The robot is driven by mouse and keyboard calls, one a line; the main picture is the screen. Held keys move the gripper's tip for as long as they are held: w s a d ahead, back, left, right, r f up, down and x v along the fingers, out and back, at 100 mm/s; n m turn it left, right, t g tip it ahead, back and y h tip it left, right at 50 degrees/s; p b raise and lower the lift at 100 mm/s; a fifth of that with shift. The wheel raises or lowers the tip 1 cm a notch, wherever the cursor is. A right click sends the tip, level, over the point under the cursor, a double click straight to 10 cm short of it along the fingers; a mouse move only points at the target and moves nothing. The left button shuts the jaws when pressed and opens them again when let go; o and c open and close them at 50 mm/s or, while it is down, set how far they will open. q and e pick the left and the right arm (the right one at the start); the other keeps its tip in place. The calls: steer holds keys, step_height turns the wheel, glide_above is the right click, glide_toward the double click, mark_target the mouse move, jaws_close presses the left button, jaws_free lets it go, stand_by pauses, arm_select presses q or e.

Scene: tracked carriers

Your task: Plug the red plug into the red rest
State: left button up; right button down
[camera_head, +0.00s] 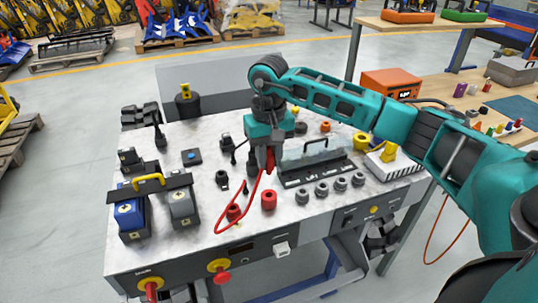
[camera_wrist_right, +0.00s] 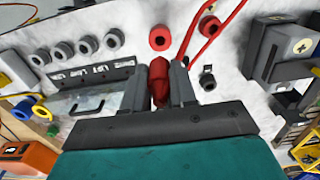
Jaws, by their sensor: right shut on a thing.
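My right gripper (camera_head: 265,160) is shut on the red plug (camera_head: 270,161), held above the worktop with its red cable (camera_head: 229,229) looping down to the left. In the right wrist view the red plug (camera_wrist_right: 159,82) sits between the two dark fingers of the right gripper (camera_wrist_right: 160,68). Two red round sockets stand on the worktop: one (camera_head: 268,201) below the gripper, the other (camera_head: 233,212) to its left. They also show in the wrist view, one (camera_wrist_right: 160,38) ahead of the plug, the other (camera_wrist_right: 210,26) to its right. I cannot tell which is the red rest. My left gripper is not seen.
Several grey sockets (camera_head: 323,189) stand right of the red ones, before a dark rack with a clear panel (camera_head: 318,155). Blue (camera_head: 131,215) and grey (camera_head: 183,207) battery blocks stand at left. The white worktop (camera_head: 190,240) is bare towards its front.

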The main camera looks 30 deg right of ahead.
mark_target(269, 172)
steer(key=shift+f+b, duration=1.4)
steer(key=shift+f, duration=0.7)
steer(key=shift+b, duration=0.3)
steer(key=shift+f, duration=0.15)
steer(key=shift+f+b, duration=1.8)
steer(key=shift+f, duration=0.3)
steer(key=c, duration=0.8)
jaws_free()
